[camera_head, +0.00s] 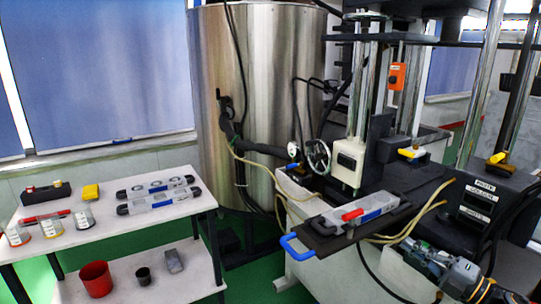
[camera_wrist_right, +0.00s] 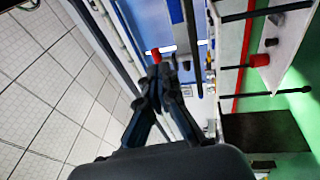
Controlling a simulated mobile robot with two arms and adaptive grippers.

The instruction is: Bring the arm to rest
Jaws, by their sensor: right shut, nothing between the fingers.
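My right gripper (camera_head: 428,254) is at the lower right in the head view, just right of the machine's front plate. In the right wrist view its dark fingers (camera_wrist_right: 157,82) are closed together and hold nothing. A small red thing (camera_wrist_right: 156,54) shows just beyond the fingertips; I cannot tell what it is. A black plate (camera_head: 325,238) with a blue handle (camera_head: 297,247) sticks out of the machine. A metal mould (camera_head: 377,204) with a red-handled part (camera_head: 353,214) lies on it, apart from the gripper. My left gripper is not in view.
A steel tank (camera_head: 240,105) stands behind. Hoses hang near the machine.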

